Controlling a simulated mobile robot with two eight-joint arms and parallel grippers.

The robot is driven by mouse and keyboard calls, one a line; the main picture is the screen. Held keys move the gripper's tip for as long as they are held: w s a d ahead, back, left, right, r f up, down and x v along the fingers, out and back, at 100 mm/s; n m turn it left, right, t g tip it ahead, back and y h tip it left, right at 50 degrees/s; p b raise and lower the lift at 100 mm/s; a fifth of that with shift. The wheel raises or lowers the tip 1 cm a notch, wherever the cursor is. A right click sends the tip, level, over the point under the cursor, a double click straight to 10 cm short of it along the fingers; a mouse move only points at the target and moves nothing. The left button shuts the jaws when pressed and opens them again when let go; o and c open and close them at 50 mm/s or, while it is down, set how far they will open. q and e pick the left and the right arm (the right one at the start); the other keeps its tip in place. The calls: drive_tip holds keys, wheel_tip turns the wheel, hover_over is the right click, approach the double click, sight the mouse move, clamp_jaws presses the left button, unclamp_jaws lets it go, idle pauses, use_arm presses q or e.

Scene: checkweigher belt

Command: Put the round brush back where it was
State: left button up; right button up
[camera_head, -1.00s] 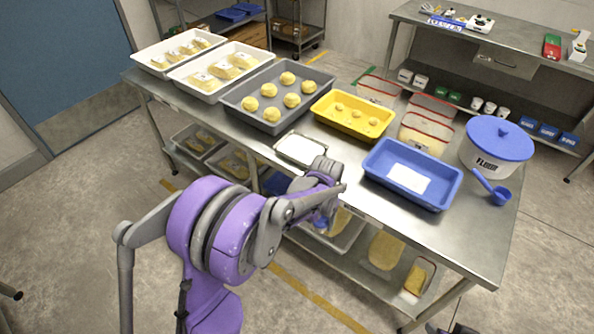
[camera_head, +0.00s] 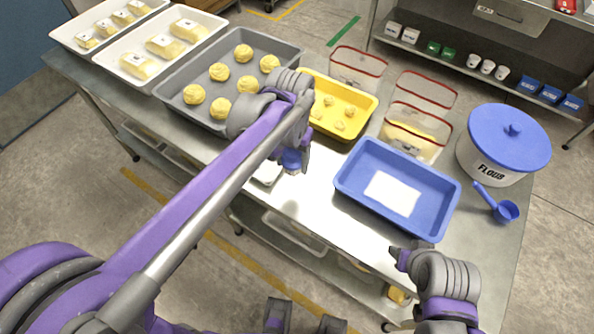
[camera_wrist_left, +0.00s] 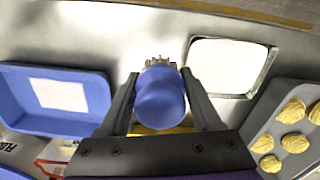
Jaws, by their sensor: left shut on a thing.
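The round brush has a round blue body and a pale bristled end. My left gripper (camera_head: 297,162) is shut on the round brush (camera_head: 291,158) over the near edge of the steel table. In the left wrist view the brush (camera_wrist_left: 160,100) sits between the two dark fingers, bristled end away from the wrist. Whether it touches the table I cannot tell. My right gripper (camera_head: 401,258) shows small at the lower right, near the table's front edge; its jaws are not clear.
A blue tray (camera_head: 350,192) with a white sheet stands to the right, with a flour tub (camera_head: 490,165) and blue scoop (camera_head: 508,211). A yellow tray (camera_head: 372,103) and grey dough tray (camera_head: 170,97) stand behind.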

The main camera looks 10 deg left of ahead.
use_arm(q)
hover_over(292, 189)
wheel_tip(292, 189, down, 4)
drive_tip(key=shift+s+f, duration=0.1)
drive_tip(key=shift+f, duration=0.1)
use_arm(e)
drive_tip(key=shift+s+f, duration=0.2)
drive_tip(key=shift+s, duration=0.25)
use_arm(q)
drive_tip(key=shift+f+b, duration=0.35)
drive_tip(key=shift+f, duration=2.15)
use_arm(e)
drive_tip(key=shift+f, duration=0.25)
use_arm(q)
drive_tip(key=shift+f, duration=0.2)
use_arm(e)
drive_tip(key=shift+f, duration=0.2)
use_arm(q)
drive_tip(key=o, duration=1.2)
drive_tip(key=shift+c, duration=0.2)
use_arm(e)
drive_tip(key=shift+r, duration=0.1)
use_arm(q)
drive_tip(key=shift+r, duration=0.1)
